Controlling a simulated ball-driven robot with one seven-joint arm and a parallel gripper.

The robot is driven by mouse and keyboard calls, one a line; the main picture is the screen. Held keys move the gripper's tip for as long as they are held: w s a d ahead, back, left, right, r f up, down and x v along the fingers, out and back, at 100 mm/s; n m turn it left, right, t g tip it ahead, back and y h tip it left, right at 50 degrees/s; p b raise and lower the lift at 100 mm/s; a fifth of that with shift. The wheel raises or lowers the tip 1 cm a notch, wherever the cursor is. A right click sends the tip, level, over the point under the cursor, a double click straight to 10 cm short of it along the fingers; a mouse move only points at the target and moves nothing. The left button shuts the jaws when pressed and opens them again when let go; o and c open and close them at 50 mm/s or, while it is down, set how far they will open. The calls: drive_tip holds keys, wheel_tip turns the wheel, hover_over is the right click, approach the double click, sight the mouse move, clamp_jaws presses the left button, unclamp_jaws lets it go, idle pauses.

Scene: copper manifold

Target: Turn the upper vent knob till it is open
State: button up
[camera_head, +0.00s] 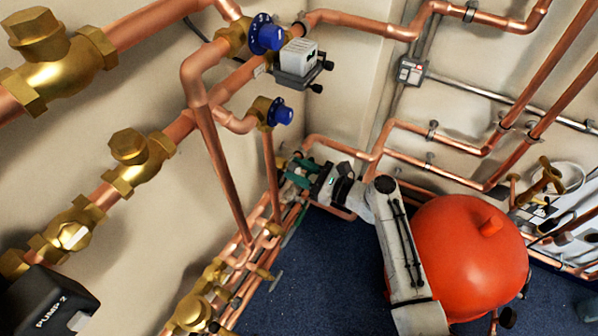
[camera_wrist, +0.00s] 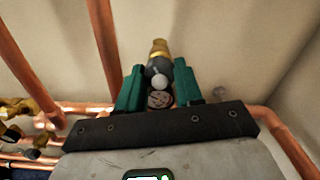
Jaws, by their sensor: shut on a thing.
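My gripper (camera_head: 296,172) reaches to the pipework in the corner, low on the left wall, its green fingers pointing left. In the wrist view my gripper (camera_wrist: 159,75) has one green finger on each side of a small vent fitting and is shut on it. This vent knob (camera_wrist: 157,66) has a dark grey body, a brass far end and a pale round part facing the camera. In the head view the fingers and wrist mostly hide it. I cannot tell from its look how far it is turned.
Copper pipes (camera_head: 222,170) run down the wall left of my gripper. A large red tank (camera_head: 470,262) stands close beside my arm. Two blue dials (camera_head: 266,36) are higher on the wall. Brass valves (camera_head: 195,312) stand low in front. The blue floor (camera_head: 325,270) is clear between them.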

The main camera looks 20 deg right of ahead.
drive_tip(key=n+b, duration=0.2)
drive_tip(key=n, duration=0.3)
drive_tip(key=shift+f+n, duration=0.15)
drive_tip(key=shift+n, duration=0.15)
drive_tip(key=n+b, duration=0.3)
drive_tip(key=n, duration=0.1)
drive_tip(key=shift+n, duration=0.3)
drive_tip(key=n+b, duration=0.3)
drive_tip(key=n, duration=0.1)
drive_tip(key=shift+f+b, duration=0.1)
drive_tip(key=shift+b, duration=0.3)
drive_tip(key=shift+n+b, duration=1.75)
drive_tip(key=shift+n, duration=0.75)
drive_tip(key=shift+r, duration=0.2)
drive_tip(key=o, duration=1)
drive_tip(key=shift+o, duration=0.2)
drive_tip(key=shift+r, duration=0.1)
drive_tip(key=p+v, duration=0.1)
drive_tip(key=v, duration=1)
